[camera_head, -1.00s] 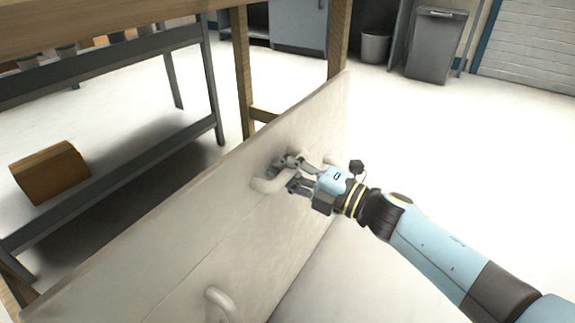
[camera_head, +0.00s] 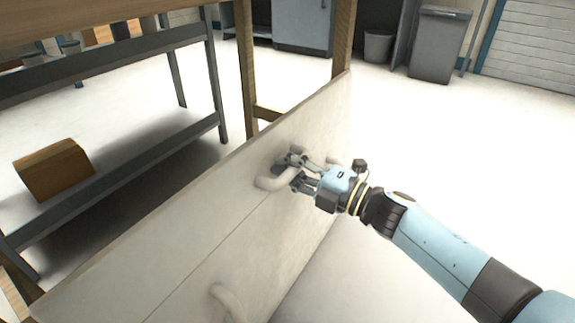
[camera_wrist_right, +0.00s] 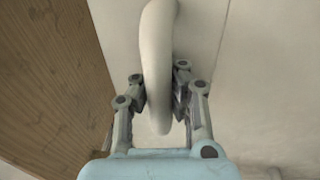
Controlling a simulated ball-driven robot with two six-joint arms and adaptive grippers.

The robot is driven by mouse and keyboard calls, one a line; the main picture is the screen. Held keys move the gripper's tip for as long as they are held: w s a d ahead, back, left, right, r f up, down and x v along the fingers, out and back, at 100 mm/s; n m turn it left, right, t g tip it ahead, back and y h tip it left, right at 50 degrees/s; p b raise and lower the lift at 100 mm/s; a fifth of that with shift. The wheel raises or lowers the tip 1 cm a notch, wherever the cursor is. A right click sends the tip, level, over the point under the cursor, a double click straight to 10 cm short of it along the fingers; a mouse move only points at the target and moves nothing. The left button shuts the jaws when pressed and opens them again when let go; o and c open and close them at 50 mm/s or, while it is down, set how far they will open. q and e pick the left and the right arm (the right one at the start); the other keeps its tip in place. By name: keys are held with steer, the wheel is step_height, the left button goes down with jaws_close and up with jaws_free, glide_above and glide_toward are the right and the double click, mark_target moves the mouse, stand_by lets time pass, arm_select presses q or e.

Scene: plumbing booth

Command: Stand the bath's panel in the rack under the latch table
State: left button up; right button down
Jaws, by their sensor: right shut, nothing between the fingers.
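The bath's panel (camera_head: 190,245) is a large pale board standing on edge, running from lower left to upper right in the head view. Two pale curved handles show on its face, the farther one (camera_head: 272,181) and the nearer one (camera_head: 226,301). My right gripper (camera_head: 291,171) is at the farther handle. In the right wrist view, its fingers show on either side of the handle (camera_wrist_right: 158,45), which hides the space between the tips. The gripper is shut with nothing gripped. My left gripper is out of view. I cannot make out the rack.
A wooden-legged table (camera_head: 245,65) stands along the panel's far side. A grey metal frame (camera_head: 150,150) and a brown block (camera_head: 55,168) are at left. A pale surface (camera_head: 340,265) lies at the panel's near side. Bins (camera_head: 440,45) stand at the back; the floor at right is clear.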

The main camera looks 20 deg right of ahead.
steer(key=shift+w+a+r, duration=0.1)
steer(key=shift+w, duration=0.15)
stand_by(0.5)
steer(key=c, duration=1.4)
jaws_free()
steer(key=shift+w+a, duration=0.15)
steer(key=shift+a, duration=0.1)
steer(key=v, duration=1.2)
steer(key=shift+f, duration=0.25)
